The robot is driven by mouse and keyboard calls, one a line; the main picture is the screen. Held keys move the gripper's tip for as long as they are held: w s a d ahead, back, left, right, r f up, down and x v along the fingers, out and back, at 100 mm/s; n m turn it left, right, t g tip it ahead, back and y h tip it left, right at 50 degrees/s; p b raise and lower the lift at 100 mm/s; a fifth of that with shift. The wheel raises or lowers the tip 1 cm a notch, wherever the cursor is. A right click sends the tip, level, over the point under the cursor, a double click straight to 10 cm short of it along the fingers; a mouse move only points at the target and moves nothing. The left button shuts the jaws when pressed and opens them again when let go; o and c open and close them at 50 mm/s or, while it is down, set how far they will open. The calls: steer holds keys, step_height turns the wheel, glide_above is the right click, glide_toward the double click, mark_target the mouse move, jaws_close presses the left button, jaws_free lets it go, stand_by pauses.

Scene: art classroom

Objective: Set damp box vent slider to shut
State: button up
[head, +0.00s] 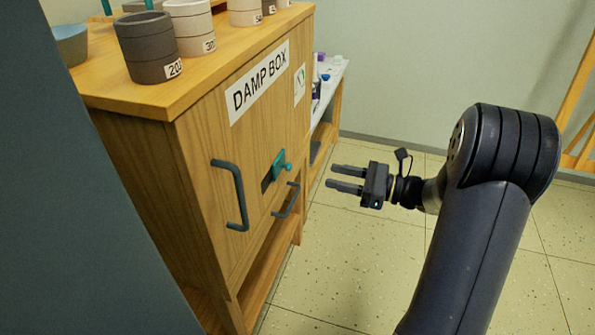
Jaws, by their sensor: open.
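The damp box (150,170) is a wooden cabinet on the left with a white "DAMP BOX" label (260,82) on its front. The vent slider (280,165) is a small teal piece with a knob on the front, below the label. A dark slot (266,181) shows at its lower left. My gripper (332,178) is open and empty, to the right of the slider and apart from it, with its fingers pointing left toward the cabinet front.
A dark vertical handle (239,195) stands left of the slider, and a smaller handle (287,202) sits below it. Several pots, including a dark one (148,48), stand on top. A white shelf (330,85) stands behind. The tiled floor (370,265) is clear in front.

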mark_target(291, 167)
steer(key=b+x, duration=0.2)
steer(key=x, duration=0.8)
steer(key=shift+r+b, duration=0.1)
steer(key=shift+b, duration=0.25)
steer(key=shift+c, duration=0.2)
steer(key=shift+s, duration=0.1)
jaws_close()
